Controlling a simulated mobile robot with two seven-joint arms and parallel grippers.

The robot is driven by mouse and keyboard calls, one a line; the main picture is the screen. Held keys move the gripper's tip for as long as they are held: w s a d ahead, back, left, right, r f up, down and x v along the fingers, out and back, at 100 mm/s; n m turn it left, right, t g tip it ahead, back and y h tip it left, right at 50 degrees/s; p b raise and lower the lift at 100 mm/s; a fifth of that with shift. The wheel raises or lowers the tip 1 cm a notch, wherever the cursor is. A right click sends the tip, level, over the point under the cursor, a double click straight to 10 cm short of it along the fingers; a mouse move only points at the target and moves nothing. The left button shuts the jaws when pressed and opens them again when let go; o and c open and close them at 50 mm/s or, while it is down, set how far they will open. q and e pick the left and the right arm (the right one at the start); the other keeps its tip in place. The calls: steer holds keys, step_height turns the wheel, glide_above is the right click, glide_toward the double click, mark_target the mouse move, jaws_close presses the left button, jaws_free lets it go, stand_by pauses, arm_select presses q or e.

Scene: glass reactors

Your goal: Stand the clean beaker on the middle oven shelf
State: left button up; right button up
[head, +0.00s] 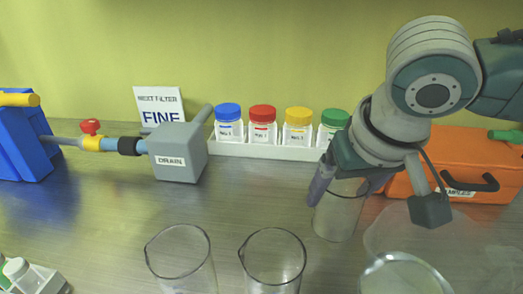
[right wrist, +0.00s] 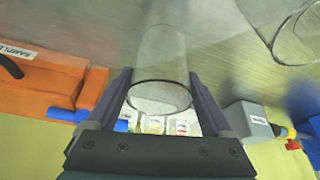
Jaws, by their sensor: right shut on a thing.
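A clear glass beaker (head: 338,215) is upright at the bench's right side, in front of the orange case. My right gripper (head: 345,186) comes down from above, with one finger on each side of the beaker's upper part, shut on it. In the right wrist view the beaker (right wrist: 160,60) sits between the two fingers (right wrist: 160,98), with its rim near the palm. I cannot tell whether its base touches the bench. It looks empty. Two other clear beakers stand at the front, one on the left (head: 180,262) and one in the middle (head: 272,262). No oven or shelf is in view. My left gripper is not in view.
A white rack (head: 250,150) holds jars with blue, red, yellow and green lids at the back. A grey DRAIN block (head: 178,150) with a pipe is on the left. An orange case (head: 470,160) is behind the arm. Round glassware (head: 405,275) is at the front right.

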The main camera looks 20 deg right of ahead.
steer(key=shift+f, duration=0.8)
steer(key=shift+f, duration=0.2)
steer(key=o, duration=1.2)
steer(key=shift+r, duration=0.1)
